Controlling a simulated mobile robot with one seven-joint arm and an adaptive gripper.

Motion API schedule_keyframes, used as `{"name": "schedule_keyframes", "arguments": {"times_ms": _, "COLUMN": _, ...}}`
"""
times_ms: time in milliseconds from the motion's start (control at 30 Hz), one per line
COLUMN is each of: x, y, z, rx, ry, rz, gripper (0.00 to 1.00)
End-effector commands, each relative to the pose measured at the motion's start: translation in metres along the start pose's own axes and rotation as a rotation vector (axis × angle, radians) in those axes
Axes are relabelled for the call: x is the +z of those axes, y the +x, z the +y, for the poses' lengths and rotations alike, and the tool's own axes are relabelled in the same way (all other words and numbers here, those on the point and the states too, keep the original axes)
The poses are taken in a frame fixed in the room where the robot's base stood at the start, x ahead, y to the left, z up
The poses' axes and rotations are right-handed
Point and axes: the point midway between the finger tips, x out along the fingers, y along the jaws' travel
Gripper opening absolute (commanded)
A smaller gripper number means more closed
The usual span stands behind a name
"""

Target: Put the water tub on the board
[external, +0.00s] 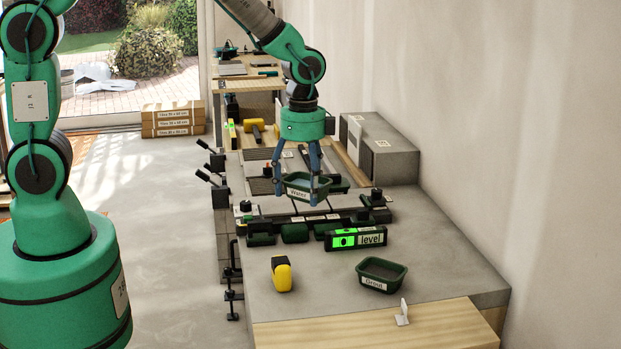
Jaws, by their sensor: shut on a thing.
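The water tub (308,184), a small dark green tub with a white "Water" label, is between the blue fingers of my gripper (296,196). My gripper points down and is shut on the tub, above the row of grey tiles (297,207). Any gap between the tub and the tiles is hard to judge. A pale wooden board (375,329) lies at the near end of the grey worktop, well in front of my gripper. Another strip of wood (346,168) shows behind the gripper, partly hidden.
The grout tub (381,275) stands right of centre. A yellow and black tool (282,274) stands to its left. A level with a green display (355,240) lies behind them. A white clip-like piece (403,313) stands on the board. Grey blocks (378,146) stand by the wall.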

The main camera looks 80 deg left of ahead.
Motion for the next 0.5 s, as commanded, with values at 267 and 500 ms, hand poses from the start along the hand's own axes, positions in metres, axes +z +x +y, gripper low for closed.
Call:
{"name": "schedule_keyframes", "arguments": {"times_ms": 267, "x": -0.025, "y": 0.001, "z": 0.088, "rx": 0.001, "ry": 0.227, "rz": -0.002, "gripper": 0.43}}
{"name": "schedule_keyframes", "arguments": {"times_ms": 500, "x": -0.031, "y": 0.004, "z": 0.161, "rx": 0.003, "ry": 0.42, "rz": -0.003, "gripper": 0.43}}
